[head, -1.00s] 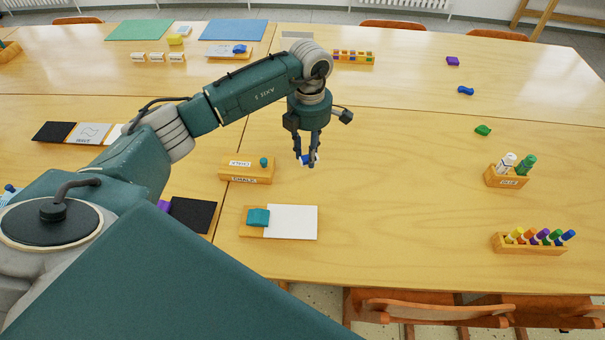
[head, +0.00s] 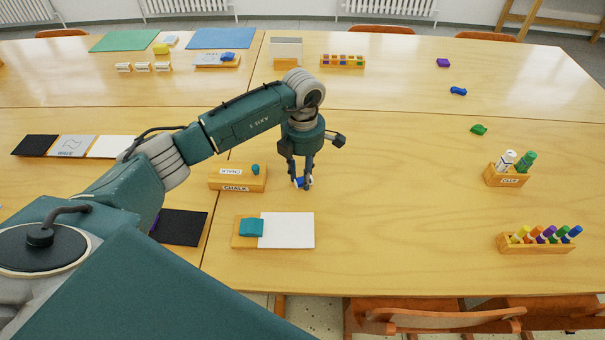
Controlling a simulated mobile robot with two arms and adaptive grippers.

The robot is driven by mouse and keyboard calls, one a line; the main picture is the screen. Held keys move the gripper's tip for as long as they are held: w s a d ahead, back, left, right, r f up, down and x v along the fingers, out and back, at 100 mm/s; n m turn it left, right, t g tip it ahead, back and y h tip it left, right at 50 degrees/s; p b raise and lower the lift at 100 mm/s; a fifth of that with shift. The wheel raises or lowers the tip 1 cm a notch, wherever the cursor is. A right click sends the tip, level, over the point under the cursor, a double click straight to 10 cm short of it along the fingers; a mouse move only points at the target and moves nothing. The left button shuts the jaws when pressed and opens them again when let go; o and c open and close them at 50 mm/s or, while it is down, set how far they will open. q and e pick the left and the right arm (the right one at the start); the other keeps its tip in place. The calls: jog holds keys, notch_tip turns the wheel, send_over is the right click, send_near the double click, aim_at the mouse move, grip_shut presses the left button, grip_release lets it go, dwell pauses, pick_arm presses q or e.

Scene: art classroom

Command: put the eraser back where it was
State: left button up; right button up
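My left gripper (head: 302,184) hangs pointing down over the table, right of the wooden chalk box (head: 238,183) and behind the white sheet (head: 287,230). Its fingers are closed around a small blue and white object (head: 300,182), which looks like the eraser. The fingers partly hide it, and I cannot tell whether it touches the table. In front of it, a teal block (head: 251,227) lies on a wooden board at the white sheet's left edge. My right gripper is not in view.
At the right stand a glue holder (head: 508,180) and a marker rack (head: 537,243). Small green (head: 479,130), blue (head: 458,91) and purple (head: 443,62) pieces lie behind them. A compartment tray (head: 343,62) stands at the back.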

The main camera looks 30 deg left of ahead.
aim_at(302, 177)
pick_arm(q)
jog(key=o, duration=0.3)
jog(key=shift+o, duration=0.2)
notch_tip(302, 177, up, 12)
jog(key=p, duration=0.8)
jog(key=shift+r, duration=0.2)
jog(key=shift+a, duration=0.1)
